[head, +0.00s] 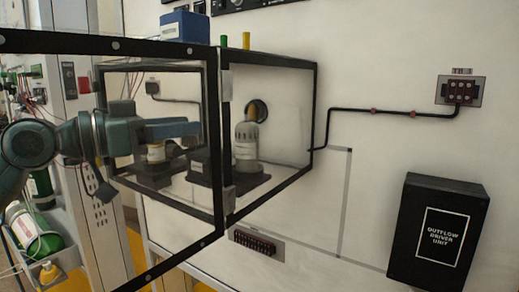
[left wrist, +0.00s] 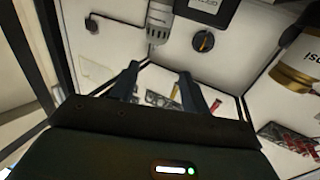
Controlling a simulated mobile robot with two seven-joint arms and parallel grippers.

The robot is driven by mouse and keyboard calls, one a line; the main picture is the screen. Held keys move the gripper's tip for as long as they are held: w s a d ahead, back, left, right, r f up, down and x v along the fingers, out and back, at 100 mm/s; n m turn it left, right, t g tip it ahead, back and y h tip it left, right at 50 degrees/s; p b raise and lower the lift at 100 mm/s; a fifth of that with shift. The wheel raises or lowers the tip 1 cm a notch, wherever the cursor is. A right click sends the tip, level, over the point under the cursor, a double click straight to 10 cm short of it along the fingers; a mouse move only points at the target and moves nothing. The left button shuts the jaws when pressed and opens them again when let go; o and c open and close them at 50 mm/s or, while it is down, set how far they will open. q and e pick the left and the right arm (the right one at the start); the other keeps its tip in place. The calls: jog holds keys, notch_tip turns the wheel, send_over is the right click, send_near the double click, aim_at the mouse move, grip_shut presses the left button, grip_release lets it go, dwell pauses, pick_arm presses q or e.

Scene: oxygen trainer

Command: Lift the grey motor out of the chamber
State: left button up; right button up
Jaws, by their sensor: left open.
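The chamber (head: 316,110) is a black-framed box with clear panels. A grey cylinder with a pale label, which looks like the grey motor (head: 246,140), stands upright on a dark base inside it. It also shows at the top of the left wrist view (left wrist: 159,22). My left gripper (head: 198,129) shows to the left of the motor, apart from it, with nothing held. In the left wrist view its two fingers (left wrist: 158,72) are spread, with the motor beyond them. My right gripper is not in view.
A white and gold can (left wrist: 297,65) stands inside near my left gripper. A black-framed panel (head: 110,45) extends left in front of my arm. A blue box (head: 185,26) sits on top. A black outflow driver unit (head: 438,235) is at the right.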

pick_arm(q)
jog(key=x, duration=0.3)
jog(key=p+x, duration=0.1)
jog(key=x, duration=0.3)
jog(key=s+x, duration=0.1)
jog(key=x, duration=0.3)
jog(key=shift+w+d+r, duration=0.15)
jog(key=shift+d+r, duration=0.1)
jog(key=shift+d, duration=0.25)
jog(key=shift+w+d, duration=0.3)
jog(key=shift+d, duration=0.1)
jog(key=shift+f, duration=0.1)
jog(key=shift+c, duration=0.6)
jog(key=c, duration=0.9)
jog(key=shift+f, duration=0.15)
grip_shut()
